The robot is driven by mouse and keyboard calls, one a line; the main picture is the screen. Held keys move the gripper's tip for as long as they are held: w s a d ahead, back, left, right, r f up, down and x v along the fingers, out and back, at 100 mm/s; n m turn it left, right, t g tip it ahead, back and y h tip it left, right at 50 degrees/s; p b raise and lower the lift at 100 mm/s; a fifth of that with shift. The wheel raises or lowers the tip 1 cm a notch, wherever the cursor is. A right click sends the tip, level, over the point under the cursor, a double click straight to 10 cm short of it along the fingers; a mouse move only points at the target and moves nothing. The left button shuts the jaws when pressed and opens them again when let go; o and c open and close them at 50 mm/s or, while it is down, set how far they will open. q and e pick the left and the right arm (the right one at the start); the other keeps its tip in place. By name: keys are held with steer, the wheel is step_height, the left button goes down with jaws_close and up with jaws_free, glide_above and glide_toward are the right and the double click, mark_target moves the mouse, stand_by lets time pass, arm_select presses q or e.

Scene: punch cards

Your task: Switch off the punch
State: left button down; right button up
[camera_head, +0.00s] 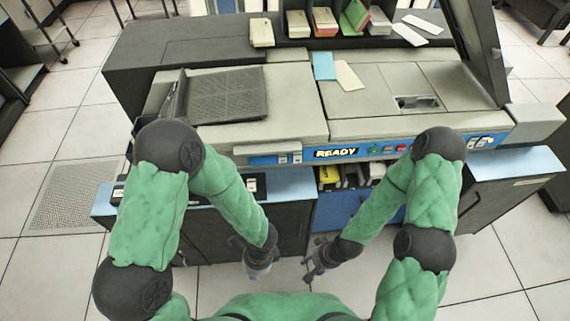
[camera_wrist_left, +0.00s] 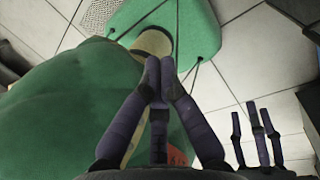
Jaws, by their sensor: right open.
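The punch (camera_head: 370,125) is a wide grey machine across the middle of the head view, with a blue front strip. A lit READY sign (camera_head: 337,153) is on that strip. To its right are small buttons, among them a green button (camera_head: 373,150) and a red one (camera_head: 388,149). More switches (camera_head: 482,142) sit at the strip's right end. My right gripper (camera_head: 313,262) is open and empty, low in front of the punch, apart from it. My left gripper (camera_head: 258,270) hangs beside it. Its fingers (camera_wrist_left: 160,70) appear close together in the left wrist view, with nothing seen between them.
Card stacks (camera_head: 325,22) stand in a rack at the back. A blue card (camera_head: 324,66) and a cream card (camera_head: 348,76) lie on top of the punch. A dark raised panel (camera_head: 475,45) stands at the right. Tiled floor (camera_head: 60,120) is open at left.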

arm_select(q)
steer(key=w+d+r+m+t, duration=0.5)
steer(key=w+r+m+t, duration=0.2)
steer(key=w+r, duration=0.1)
steer(key=w+d+r+m+t+p, duration=0.1)
steer(key=w+d+r+m+t, duration=0.5)
steer(key=w+r+m+t, duration=0.2)
step_height(320, 180, up, 2)
steer(key=shift+w+r+h, duration=0.15)
steer(key=shift+w+h, duration=0.25)
steer(key=shift+w, duration=0.05)
steer(key=b, duration=0.4)
glide_toward(284, 159)
steer(key=f, duration=0.1)
steer(key=w+f, duration=0.1)
steer(key=f, duration=0.1)
steer(key=shift+w+a+f, duration=0.15)
steer(key=shift+w+f, duration=0.2)
steer(key=shift+w+a+r, duration=0.1)
steer(key=shift+w+r, duration=0.05)
steer(key=shift+w, duration=0.45)
steer(key=shift+w+r, duration=0.15)
steer(key=shift+w, duration=0.4)
steer(key=shift+w+r+b, duration=0.15)
steer(key=shift+w+b, duration=0.15)
steer(key=shift+w, duration=0.45)
